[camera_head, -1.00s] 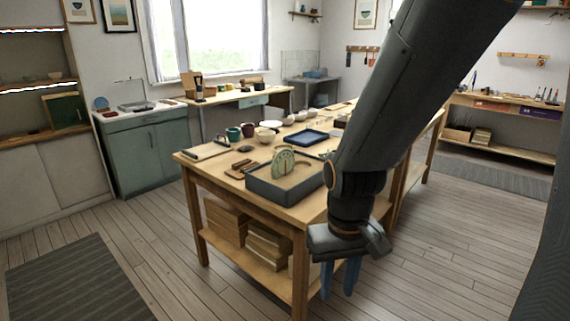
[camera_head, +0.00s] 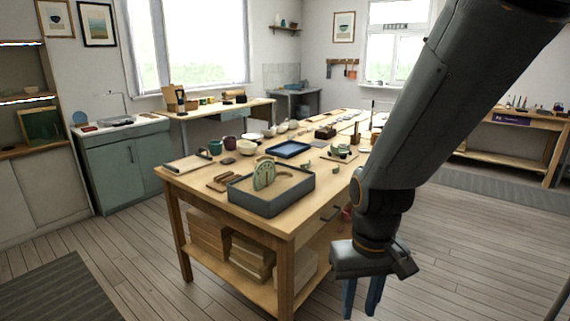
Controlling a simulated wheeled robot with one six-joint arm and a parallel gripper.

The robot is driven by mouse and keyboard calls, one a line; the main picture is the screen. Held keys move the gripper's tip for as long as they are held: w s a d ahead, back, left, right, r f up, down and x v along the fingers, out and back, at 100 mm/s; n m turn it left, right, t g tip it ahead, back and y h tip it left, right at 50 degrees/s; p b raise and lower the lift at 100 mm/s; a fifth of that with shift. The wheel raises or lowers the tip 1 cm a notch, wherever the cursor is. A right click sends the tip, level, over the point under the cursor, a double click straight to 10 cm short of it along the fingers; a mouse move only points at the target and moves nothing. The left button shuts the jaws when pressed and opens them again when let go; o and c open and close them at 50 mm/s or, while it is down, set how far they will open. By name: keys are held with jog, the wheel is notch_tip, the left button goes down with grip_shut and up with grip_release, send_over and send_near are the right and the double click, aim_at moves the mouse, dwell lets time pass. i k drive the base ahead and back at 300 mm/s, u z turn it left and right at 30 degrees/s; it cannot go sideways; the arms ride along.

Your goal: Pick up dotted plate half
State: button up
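A pale green half-round plate piece with dark dots along its edge (camera_head: 264,176) stands upright in the grey sand tray (camera_head: 262,204) on the near end of the wooden workbench (camera_head: 194,188). My gripper (camera_head: 362,298) hangs fingers-down to the right of the bench, in front of and below the tray. It is well apart from the plate half. Its two blue fingers have a gap between them, and nothing shows in it. The fingertips reach the bottom edge of the picture.
A dark blue tray (camera_head: 288,149), several bowls, a green mug (camera_head: 215,147) and a dark red mug (camera_head: 229,142) stand farther back on the bench. Wooden boxes (camera_head: 210,234) fill its lower shelf. The floor (camera_head: 460,230) to the right is clear.

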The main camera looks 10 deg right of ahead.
aim_at(259, 172)
jog(key=i, duration=0.85)
jog(key=u, duration=0.25)
